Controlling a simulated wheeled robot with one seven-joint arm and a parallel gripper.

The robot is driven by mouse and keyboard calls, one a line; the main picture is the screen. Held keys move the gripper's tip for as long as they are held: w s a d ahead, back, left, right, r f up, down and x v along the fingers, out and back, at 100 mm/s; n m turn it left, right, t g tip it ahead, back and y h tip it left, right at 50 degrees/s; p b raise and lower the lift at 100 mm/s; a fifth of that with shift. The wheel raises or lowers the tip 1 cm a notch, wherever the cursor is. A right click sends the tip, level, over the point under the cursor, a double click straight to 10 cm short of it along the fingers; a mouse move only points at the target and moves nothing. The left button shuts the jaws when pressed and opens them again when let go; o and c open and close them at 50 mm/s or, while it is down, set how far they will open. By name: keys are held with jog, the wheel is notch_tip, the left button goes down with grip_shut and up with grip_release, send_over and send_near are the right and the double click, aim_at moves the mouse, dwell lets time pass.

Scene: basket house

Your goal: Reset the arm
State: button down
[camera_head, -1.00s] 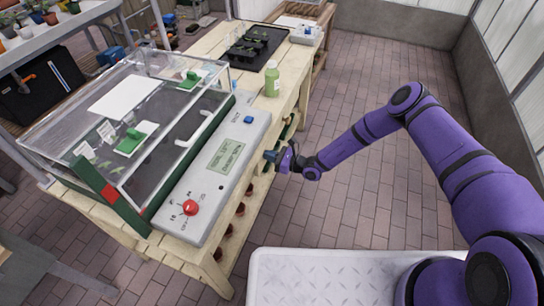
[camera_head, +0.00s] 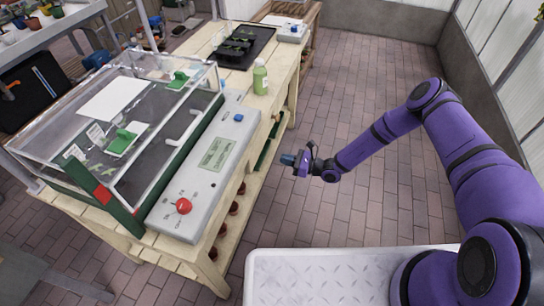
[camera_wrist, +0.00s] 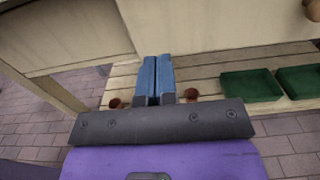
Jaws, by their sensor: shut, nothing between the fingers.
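My gripper (camera_head: 288,160) is at the end of my purple arm, in the air just right of the wooden bench (camera_head: 270,118) in the head view. It is apart from the bench and empty. In the wrist view my gripper's two blue fingers (camera_wrist: 157,78) are together, pointing at the pale side of the bench. My arm reaches left from the right side of the head view, bent at a raised elbow.
A grey control box (camera_head: 205,175) with a red knob (camera_head: 183,206) lies along the bench edge beside a clear propagator (camera_head: 115,125). A green bottle (camera_head: 260,77) stands behind. Green trays (camera_wrist: 250,86) sit on the lower shelf. The brick floor (camera_head: 360,85) at right is clear.

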jog(key=s+d+r+n+g+h, duration=0.25)
jog(key=d+r+n, duration=0.2)
jog(key=r, duration=0.95)
jog(key=s+d+r+n+g+h, duration=0.25)
jog(key=r+n, duration=0.35)
jog(key=r, duration=0.7)
jog(key=s+d+r+n+g+h, duration=0.1)
jog(key=d+r+n+g+h, duration=0.35)
jog(key=r, duration=0.95)
jog(key=s+d+r+n+t+h, duration=0.2)
jog(key=s+d+r, duration=0.1)
jog(key=s+r, duration=0.45)
jog(key=s+d+r+n+t+h, duration=0.2)
jog(key=s+d+r+n+t, duration=0.15)
jog(key=s+r, duration=0.35)
jog(key=s+d+r+t+h, duration=0.1)
jog(key=s+d+r+h, duration=0.1)
jog(key=s, duration=0.5)
jog(key=s+d+r+n+t+h, duration=0.1)
jog(key=s+d+r+t, duration=0.1)
jog(key=s+d+r, duration=0.3)
jog(key=shift+s+d+t+h, duration=0.15)
jog(key=shift+s+t+h, duration=0.2)
jog(key=shift+s, duration=0.7)
